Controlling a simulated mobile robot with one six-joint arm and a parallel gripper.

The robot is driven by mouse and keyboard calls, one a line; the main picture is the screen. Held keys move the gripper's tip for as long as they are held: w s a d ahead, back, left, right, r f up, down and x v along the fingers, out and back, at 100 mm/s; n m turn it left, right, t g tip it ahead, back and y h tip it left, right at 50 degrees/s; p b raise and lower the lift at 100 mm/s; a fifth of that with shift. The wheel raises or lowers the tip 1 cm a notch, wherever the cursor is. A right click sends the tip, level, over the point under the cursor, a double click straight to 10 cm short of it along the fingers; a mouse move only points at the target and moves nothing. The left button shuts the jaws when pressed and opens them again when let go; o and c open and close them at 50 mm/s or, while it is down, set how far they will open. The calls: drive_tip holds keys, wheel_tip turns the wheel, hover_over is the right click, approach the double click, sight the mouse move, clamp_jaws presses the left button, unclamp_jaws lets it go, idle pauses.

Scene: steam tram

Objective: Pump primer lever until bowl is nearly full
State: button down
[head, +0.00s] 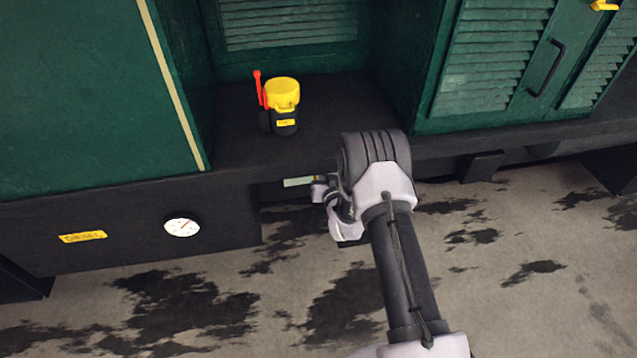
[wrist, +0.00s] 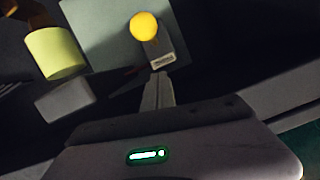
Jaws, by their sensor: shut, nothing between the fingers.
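In the wrist view, my gripper (wrist: 159,78) is shut and empty, its thin fingertips pointing at a small labelled grey block (wrist: 163,60) just beyond them. I cannot tell whether they touch. A round yellow knob (wrist: 145,26) sits above that block, in front of a pale plate (wrist: 100,35). A pale yellow cylinder (wrist: 55,53), perhaps the bowl, is to the left; its fill level is unclear. No lever can be named for certain. In the head view, my arm's end is low at the ledge's front, hiding the fingers; a pale piece (head: 298,182) shows under the ledge.
A yellow-topped black unit with a red handle (head: 281,95) stands on the dark ledge (head: 235,150). A white gauge (head: 182,228) and a yellow DIESEL label (head: 83,237) are on the dark front at left. Green louvred doors (head: 490,60) flank the right. The stained floor (head: 500,320) is clear.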

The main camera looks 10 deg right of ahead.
sight(315, 178)
drive_tip(key=f, duration=0.1)
drive_tip(key=w+f+b, duration=0.1)
drive_tip(key=f, duration=0.1)
drive_tip(key=shift+w+a+f+b, duration=0.3)
drive_tip(key=shift+a+b, duration=0.05)
drive_tip(key=shift+b, duration=0.05)
drive_tip(key=shift+a+f, duration=0.1)
drive_tip(key=shift+f, duration=0.3)
